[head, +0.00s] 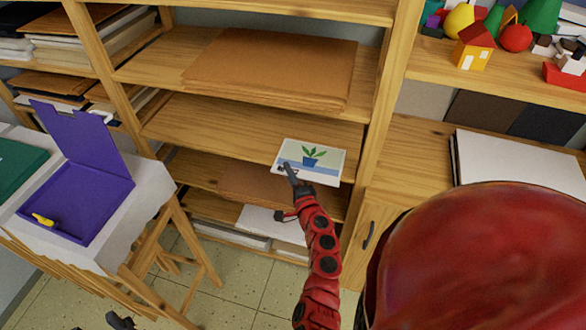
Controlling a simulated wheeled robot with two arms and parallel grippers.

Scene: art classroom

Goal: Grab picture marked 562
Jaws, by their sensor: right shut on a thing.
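A small picture (325,153) of a green plant in a blue pot, on a pale ground with a blue band, is in front of the wooden shelf unit. My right gripper (287,172), at the end of the red arm, is shut on the picture's lower left edge. No number can be read on the picture. A dark piece at the bottom left edge looks like part of my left gripper (121,321); its fingers are too small and cut off to read.
Shelves around the picture hold brown boards (270,68) and paper stacks. An open purple box (78,205) with a yellow item stands on a white-covered table (150,190) at left. Toy blocks (475,45) and a white paper stack (515,165) are at right. Tiled floor shows between.

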